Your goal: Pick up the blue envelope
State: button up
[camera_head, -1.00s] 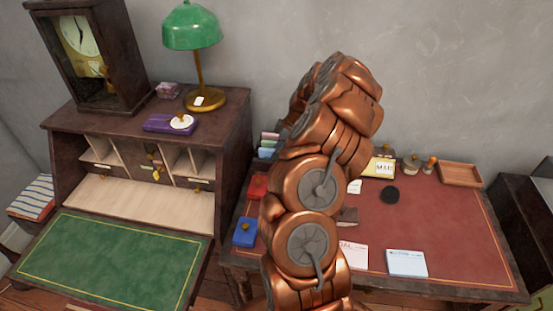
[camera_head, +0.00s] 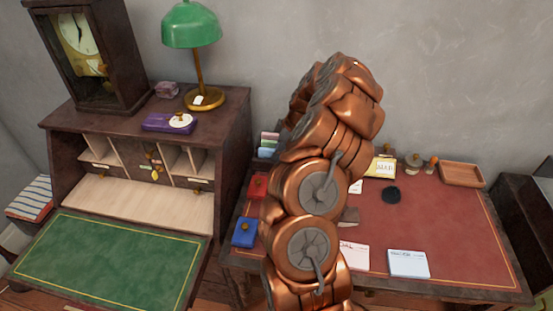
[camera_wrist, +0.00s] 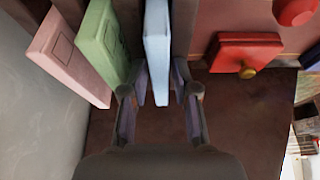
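The blue envelope (camera_wrist: 157,50) stands on edge in the wrist view, at the end of a row beside a green envelope (camera_wrist: 104,45) and a pink envelope (camera_wrist: 68,57). My gripper (camera_wrist: 160,82) is open, with one finger on each side of the blue envelope's near end. Narrow gaps seem to show between the fingers and the envelope. In the head view the row of envelopes shows small at the back left of the red-topped desk (camera_head: 440,230), just left of my arm. My gripper is hidden behind my arm there.
A red box with a brass knob (camera_wrist: 245,52) lies right of the gripper. A similar blue box (camera_head: 244,232) is at the desk's left edge. A white card (camera_head: 354,256) and a pale blue card (camera_head: 408,264) lie at the front. The wall is close behind.

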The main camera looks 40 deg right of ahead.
dwell(0.3)
grip_shut()
jog(key=shift+r+p, duration=0.35)
jog(key=shift+p, duration=0.5)
jog(key=shift+r, duration=0.1)
